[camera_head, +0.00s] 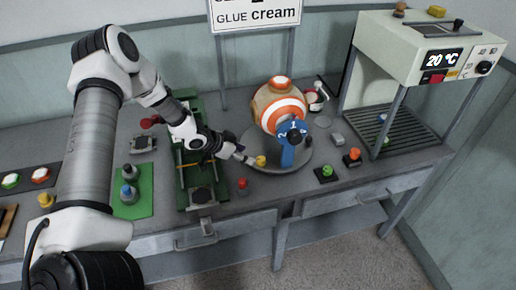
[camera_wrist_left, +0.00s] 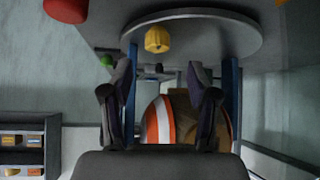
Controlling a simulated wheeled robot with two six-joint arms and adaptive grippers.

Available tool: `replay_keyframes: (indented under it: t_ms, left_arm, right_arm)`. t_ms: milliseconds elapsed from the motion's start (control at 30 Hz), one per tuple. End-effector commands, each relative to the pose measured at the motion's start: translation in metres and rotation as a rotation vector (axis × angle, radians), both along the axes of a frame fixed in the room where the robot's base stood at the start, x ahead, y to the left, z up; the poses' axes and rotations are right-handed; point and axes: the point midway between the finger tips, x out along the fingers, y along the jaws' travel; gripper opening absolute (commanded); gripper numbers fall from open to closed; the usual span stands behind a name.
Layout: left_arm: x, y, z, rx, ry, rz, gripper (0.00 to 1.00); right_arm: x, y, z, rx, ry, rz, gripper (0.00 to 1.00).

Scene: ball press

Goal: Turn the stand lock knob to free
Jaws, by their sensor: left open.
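A small yellow knob (camera_head: 261,161), which I take for the stand lock knob, sits at the left front of the round grey stand plate (camera_head: 270,168). An orange and white striped ball (camera_head: 279,104) rests on the stand behind a blue bracket (camera_head: 287,153). My left gripper (camera_head: 246,157) is just left of the yellow knob, pointing at it. In the left wrist view my left gripper (camera_wrist_left: 160,80) has its fingers spread apart with nothing held. The yellow knob (camera_wrist_left: 157,39) appears beyond the fingertips, between their lines. My right gripper is not in view.
A green-framed device (camera_head: 187,185) lies under my left forearm. A red knob (camera_head: 242,184) is close in front of the gripper. Green (camera_head: 326,171) and orange (camera_head: 354,154) buttons are to the right of the stand. A machine reading 20 °C (camera_head: 430,50) stands at the right.

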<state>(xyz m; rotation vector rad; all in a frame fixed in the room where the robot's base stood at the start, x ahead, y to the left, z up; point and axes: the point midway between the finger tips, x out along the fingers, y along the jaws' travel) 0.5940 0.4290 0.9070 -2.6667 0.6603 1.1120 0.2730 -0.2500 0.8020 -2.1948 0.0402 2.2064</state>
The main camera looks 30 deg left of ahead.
Motion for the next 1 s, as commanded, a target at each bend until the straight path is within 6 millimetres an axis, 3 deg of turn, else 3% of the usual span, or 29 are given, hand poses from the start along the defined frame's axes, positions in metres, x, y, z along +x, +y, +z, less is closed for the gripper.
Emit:
replay_keyframes:
  t_ms: [467, 767, 933, 1000]
  left_arm:
    - [0.044, -0.023, -0.05, 0.003, 0.002, -0.002, 0.6]
    - [0.048, -0.026, -0.055, 0.0, 0.0, 0.0, 0.6]
    - [0.048, -0.026, -0.055, 0.0, 0.0, 0.0, 0.03]
    - [0.048, -0.026, -0.055, -0.001, 0.0, -0.001, 0.0]
  right_arm:
    - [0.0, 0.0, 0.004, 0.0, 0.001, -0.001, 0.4]
    - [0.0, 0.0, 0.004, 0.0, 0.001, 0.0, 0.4]
    - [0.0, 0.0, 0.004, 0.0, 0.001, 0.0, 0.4]
    - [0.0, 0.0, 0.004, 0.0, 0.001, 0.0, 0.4]
